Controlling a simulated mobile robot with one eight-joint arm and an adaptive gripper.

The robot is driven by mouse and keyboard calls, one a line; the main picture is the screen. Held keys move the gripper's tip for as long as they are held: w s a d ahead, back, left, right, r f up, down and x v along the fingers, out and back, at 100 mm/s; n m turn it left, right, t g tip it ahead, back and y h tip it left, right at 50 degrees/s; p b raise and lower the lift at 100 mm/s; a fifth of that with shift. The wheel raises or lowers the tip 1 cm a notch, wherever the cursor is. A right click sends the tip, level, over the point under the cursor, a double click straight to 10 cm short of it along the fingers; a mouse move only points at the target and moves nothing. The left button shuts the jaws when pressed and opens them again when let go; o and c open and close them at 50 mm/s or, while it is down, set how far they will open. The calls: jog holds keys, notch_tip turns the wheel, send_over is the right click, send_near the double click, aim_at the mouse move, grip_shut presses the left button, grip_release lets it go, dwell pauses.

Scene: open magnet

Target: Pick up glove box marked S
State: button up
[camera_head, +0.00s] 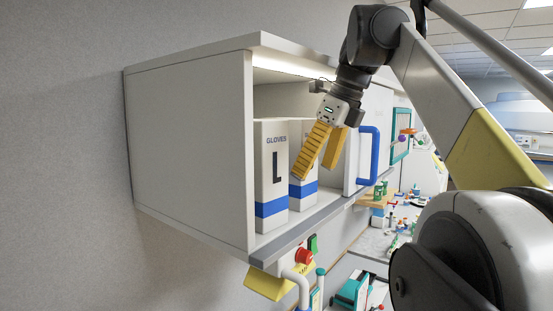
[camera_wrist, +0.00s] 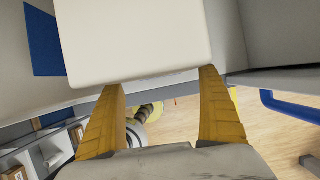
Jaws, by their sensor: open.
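A white glove box with a blue band (camera_head: 305,190) stands upright in the open cabinet. My gripper covers most of its front in the head view, so its letter is hidden. Another glove box, marked L (camera_head: 270,180), stands to its left. My gripper (camera_head: 315,170) is open, with its yellow fingers in front of the partly hidden box. In the wrist view, a plain white box face (camera_wrist: 135,40) lies just beyond the open fingertips (camera_wrist: 161,80). No letter shows on it, and I cannot tell whether the fingers touch it.
The cabinet (camera_head: 190,150) has a side wall left of the boxes and a grey front ledge (camera_head: 310,225). A blue handle (camera_head: 368,155) is on the panel to the right. A red button (camera_head: 304,256) sits below the ledge. A cluttered counter (camera_head: 375,242) lies lower right.

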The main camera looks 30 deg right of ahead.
aim_at(305, 187)
jog(key=shift+a, duration=0.1)
jog(key=x, duration=0.4)
jog(key=shift+w+f, duration=0.2)
jog(key=shift+w, duration=0.05)
jog(key=shift+w+a+f, duration=0.1)
jog(key=shift+f, duration=0.2)
jog(key=shift+f, duration=0.2)
jog(key=shift+c, duration=0.3)
jog(key=c, duration=1.5)
